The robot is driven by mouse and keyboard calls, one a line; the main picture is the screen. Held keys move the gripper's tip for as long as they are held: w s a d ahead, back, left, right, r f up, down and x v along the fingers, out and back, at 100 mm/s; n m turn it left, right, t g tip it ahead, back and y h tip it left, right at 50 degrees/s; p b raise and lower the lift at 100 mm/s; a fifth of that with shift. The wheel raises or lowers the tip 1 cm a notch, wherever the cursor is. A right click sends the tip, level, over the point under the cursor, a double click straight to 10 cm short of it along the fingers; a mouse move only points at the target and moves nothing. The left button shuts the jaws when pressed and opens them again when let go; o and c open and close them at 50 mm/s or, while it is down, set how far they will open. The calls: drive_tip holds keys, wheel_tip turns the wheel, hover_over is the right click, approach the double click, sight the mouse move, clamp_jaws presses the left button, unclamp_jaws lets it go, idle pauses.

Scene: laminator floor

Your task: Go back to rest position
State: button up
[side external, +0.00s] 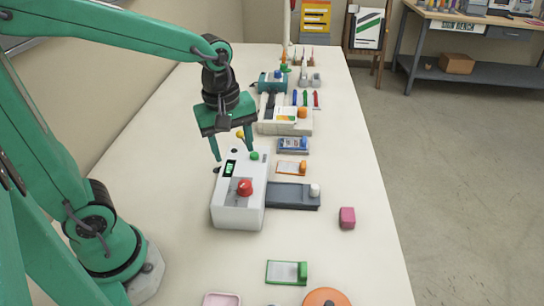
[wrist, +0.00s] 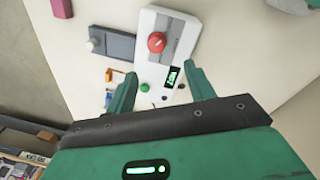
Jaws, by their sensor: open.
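My green gripper (side external: 231,151) is open and empty in the side external view. It hangs above the far end of a white control box (side external: 226,205). Its two fingers also show spread apart in the wrist view (wrist: 162,86). The box has a red knob (side external: 244,188), a green button (side external: 254,156) and a small green-lit display (side external: 230,168). In the wrist view the box (wrist: 178,36) lies beyond the fingers, with its display and green button between or near the fingertips. I cannot tell how high the fingers are above the box.
A dark grey plate (side external: 290,196) adjoins the box on the right. A pink block (side external: 347,218) and a green-edged card holder (side external: 286,272) lie nearer. Blue and orange card holders and other devices stand farther back. The table's left side is mostly clear beside the wall.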

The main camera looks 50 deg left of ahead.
drive_tip(key=s+a+r+m+t, duration=0.2)
drive_tip(key=s+r+m+t, duration=0.2)
drive_tip(key=m, duration=1)
drive_tip(key=shift+s+r, duration=0.5)
drive_tip(key=shift+s, duration=1.1)
